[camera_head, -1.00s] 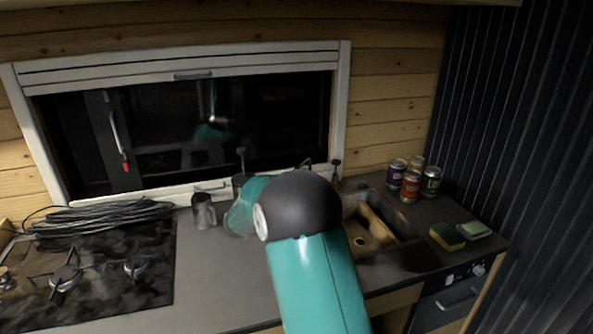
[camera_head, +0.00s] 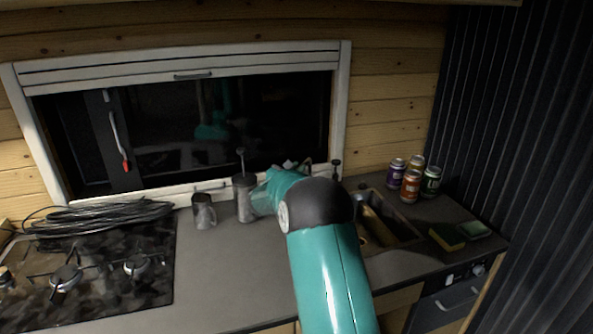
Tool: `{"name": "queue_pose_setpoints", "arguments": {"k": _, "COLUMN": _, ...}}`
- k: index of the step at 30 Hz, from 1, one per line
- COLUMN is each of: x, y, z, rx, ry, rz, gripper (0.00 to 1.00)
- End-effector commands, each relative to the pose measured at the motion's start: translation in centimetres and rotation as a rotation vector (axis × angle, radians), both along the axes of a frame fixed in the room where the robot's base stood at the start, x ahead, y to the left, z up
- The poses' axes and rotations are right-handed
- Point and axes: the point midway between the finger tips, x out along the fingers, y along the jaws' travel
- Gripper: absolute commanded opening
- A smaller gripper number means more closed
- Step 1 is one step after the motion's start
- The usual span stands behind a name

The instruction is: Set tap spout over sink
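The sink (camera_head: 398,229) is a brown basin set into the counter, right of my arm, which covers its left part. The tap is mostly hidden behind my arm; a dark knob-topped piece (camera_head: 336,166) and a small curved piece (camera_head: 308,163) show behind the arm at the back of the counter. I cannot tell which way the spout points. My teal arm reaches from the bottom toward the window, and its far end is near the back edge of the counter. My gripper's fingers are hidden behind the arm.
A metal mug (camera_head: 203,211) and a French press (camera_head: 244,196) stand left of my arm. A coiled cable (camera_head: 100,216) lies behind the stove (camera_head: 95,275).

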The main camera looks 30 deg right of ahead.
Motion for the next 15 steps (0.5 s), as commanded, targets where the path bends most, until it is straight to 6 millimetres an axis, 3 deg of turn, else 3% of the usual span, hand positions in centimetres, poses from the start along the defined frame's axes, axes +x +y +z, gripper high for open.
{"name": "queue_pose_setpoints", "arguments": {"k": 2, "x": -0.01, "y": 0.01, "z": 0.01, "rx": 0.0, "ry": 0.0, "rz": 0.0, "gripper": 0.0}}
{"name": "queue_pose_setpoints", "arguments": {"k": 15, "x": 0.16, "y": -0.19, "z": 0.05, "rx": 0.001, "ry": -0.002, "rz": 0.004, "gripper": 0.0}}
